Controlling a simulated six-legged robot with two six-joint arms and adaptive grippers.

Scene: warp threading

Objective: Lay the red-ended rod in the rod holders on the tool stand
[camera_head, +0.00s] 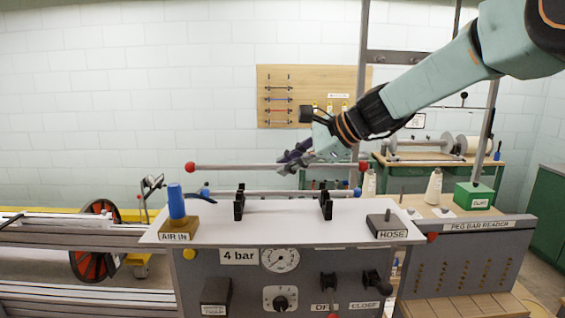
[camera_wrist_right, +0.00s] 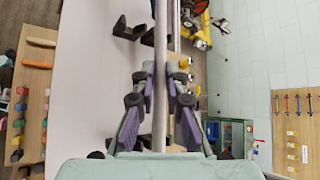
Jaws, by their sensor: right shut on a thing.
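The red-ended rod (camera_head: 230,166) is grey with a red ball at each end and hangs level above the tool stand (camera_head: 285,212). My right gripper (camera_head: 287,164) is shut on the rod near its middle. In the right wrist view the purple-padded fingers (camera_wrist_right: 160,78) press on both sides of the rod (camera_wrist_right: 160,40). Two black rod holders, the left one (camera_head: 239,203) and the right one (camera_head: 326,203), stand upright on the white top, below the rod and apart from it. My left gripper is not in view.
A blue-ended rod (camera_head: 280,193) lies behind the holders. A blue AIR IN fitting (camera_head: 176,202) stands at the stand's left, and a HOSE block (camera_head: 386,226) at its right. White cones and a green block (camera_head: 473,195) are on the right table.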

